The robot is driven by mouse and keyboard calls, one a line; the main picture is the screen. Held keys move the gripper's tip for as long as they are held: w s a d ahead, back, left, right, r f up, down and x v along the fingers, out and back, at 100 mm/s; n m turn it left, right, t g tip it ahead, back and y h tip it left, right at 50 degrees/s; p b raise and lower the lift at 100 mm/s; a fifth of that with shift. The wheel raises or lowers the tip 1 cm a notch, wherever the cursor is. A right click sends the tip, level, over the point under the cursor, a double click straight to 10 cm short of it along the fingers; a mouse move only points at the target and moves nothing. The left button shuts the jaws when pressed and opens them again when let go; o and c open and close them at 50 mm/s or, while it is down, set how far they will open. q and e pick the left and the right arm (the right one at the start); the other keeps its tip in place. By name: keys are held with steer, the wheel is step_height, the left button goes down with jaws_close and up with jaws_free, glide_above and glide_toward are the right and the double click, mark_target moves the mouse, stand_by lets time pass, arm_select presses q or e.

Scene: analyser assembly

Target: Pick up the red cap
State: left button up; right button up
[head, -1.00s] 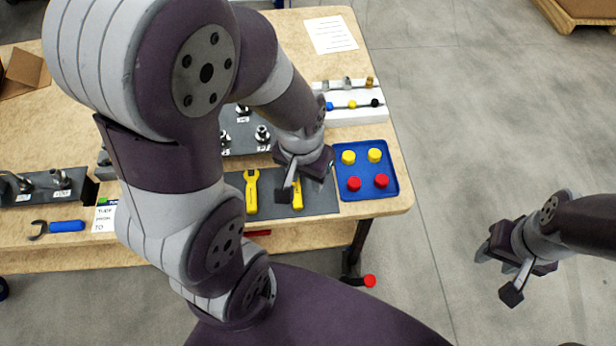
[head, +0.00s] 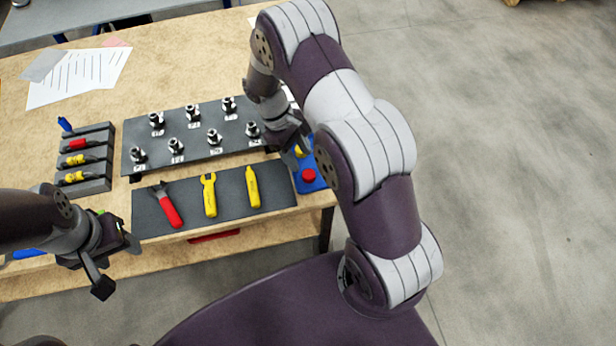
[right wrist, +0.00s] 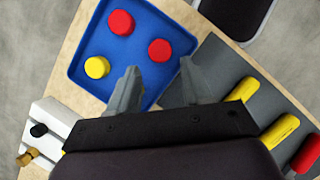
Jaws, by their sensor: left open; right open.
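Two red caps sit in the blue tray (right wrist: 88,42) in the right wrist view, one near the top (right wrist: 121,23) and one further right (right wrist: 160,50). A yellow cap (right wrist: 97,67) sits with them. My right gripper (right wrist: 160,66) is open and empty; its left finger covers a corner of the tray. In the head view, the right gripper (head: 292,152) is at the tray's left edge (head: 320,185). One red cap (head: 308,175) shows there; my right arm hides much of the tray. My left gripper (head: 116,264) is open and empty at the table's front left.
Left of the tray lies a dark mat (head: 232,200) with a red-handled tool and two yellow tools. Behind it stands a panel of metal fittings (head: 190,135). A dark rack (head: 92,185) stands further left. A white holder (right wrist: 48,112) is beside the tray.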

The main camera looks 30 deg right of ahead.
mark_target(309, 174)
steer(key=p+x, duration=0.1)
steer(key=x, duration=0.4)
steer(key=shift+s, duration=0.1)
steer(key=shift+s+d+f, duration=0.1)
steer(key=shift+d+f, duration=0.05)
steer(key=shift+f, duration=0.25)
steer(key=c, duration=0.7)
steer(key=shift+c, duration=0.2)
